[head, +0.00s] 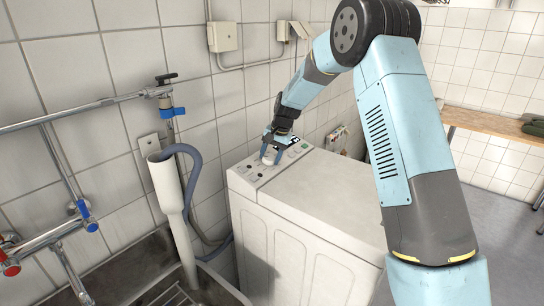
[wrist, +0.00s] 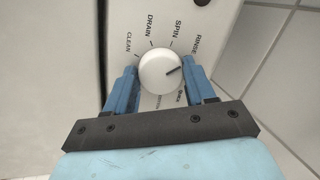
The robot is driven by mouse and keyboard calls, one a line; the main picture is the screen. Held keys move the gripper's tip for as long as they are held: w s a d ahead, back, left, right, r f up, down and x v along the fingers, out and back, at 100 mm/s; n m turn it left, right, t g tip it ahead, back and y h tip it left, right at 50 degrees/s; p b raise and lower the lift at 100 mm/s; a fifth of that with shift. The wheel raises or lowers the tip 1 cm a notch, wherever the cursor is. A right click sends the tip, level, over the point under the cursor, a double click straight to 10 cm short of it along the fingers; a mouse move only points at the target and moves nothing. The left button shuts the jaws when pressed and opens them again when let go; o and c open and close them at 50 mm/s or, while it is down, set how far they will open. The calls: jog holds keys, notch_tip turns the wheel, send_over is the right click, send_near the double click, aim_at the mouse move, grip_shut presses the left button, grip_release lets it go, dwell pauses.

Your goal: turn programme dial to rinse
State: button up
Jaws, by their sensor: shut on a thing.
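The programme dial (wrist: 156,74) is a round white knob with a dark pointer line, on the white washing machine's panel (wrist: 215,20). The wrist view shows CLEAN, DRAIN, SPIN and RINSE printed around it, and lower labels partly hidden by my gripper. The pointer points right and slightly up, on the RINSE side past SPIN, a little below the RINSE lettering. My gripper (wrist: 160,68) has one blue finger on each side of the dial and is shut on it. In the head view my gripper (head: 272,150) is at the panel on the washing machine (head: 330,190).
A tiled wall with a socket box (head: 222,37) and pipes stands behind the machine. A sink (head: 150,285), grey drain hose (head: 190,160) and white standpipe (head: 167,185) are at the left. A wooden bench (head: 490,124) is at the right, with open floor before it.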

jog(key=shift+s+a+f, duration=0.1)
jog(key=shift+s+f, duration=0.05)
jog(key=o, duration=1)
jog(key=shift+r, duration=0.2)
jog(key=shift+d+r, duration=0.2)
jog(key=shift+r, duration=0.15)
jog(key=v, duration=1.2)
jog(key=shift+d+r, duration=0.25)
jog(key=shift+r, duration=0.05)
